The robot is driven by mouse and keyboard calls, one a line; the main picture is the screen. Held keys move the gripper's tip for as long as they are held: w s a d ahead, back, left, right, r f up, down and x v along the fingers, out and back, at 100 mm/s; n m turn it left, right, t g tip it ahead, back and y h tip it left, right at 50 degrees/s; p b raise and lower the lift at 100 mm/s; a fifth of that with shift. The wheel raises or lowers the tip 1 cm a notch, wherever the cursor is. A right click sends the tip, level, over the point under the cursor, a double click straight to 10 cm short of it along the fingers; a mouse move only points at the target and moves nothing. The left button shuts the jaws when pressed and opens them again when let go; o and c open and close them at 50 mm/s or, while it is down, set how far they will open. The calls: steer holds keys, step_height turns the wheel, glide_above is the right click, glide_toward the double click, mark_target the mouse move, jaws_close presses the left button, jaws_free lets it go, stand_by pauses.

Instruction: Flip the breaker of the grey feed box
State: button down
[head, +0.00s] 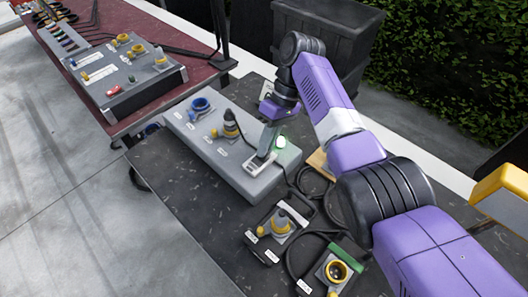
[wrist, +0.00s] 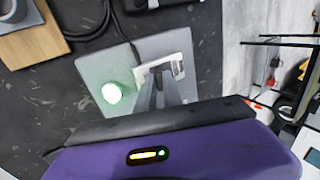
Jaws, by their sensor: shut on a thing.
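The grey feed box (head: 250,188) lies on the dark table, and its right end fills the middle of the wrist view (wrist: 130,62). The breaker (head: 258,167) sits on this end in a pale frame, and it also shows in the wrist view (wrist: 180,66). My gripper (head: 268,147) reaches down to it from above. In the wrist view my gripper (wrist: 157,80) is shut on the breaker's lever, which the fingers mostly hide; its exact position cannot be told. A lamp (head: 281,142) beside the breaker glows green in the wrist view (wrist: 112,93).
The feed box also carries a blue socket (head: 201,104) and a black-and-yellow plug (head: 231,127). Two small connector boxes (head: 279,225) (head: 337,272) with cables lie in front. Another grey box (head: 130,82) stands on the red table. A dark bin (head: 330,35) stands behind.

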steer(key=shift+w, duration=0.1)
stand_by(0.3)
steer(key=c, duration=1.5)
jaws_free()
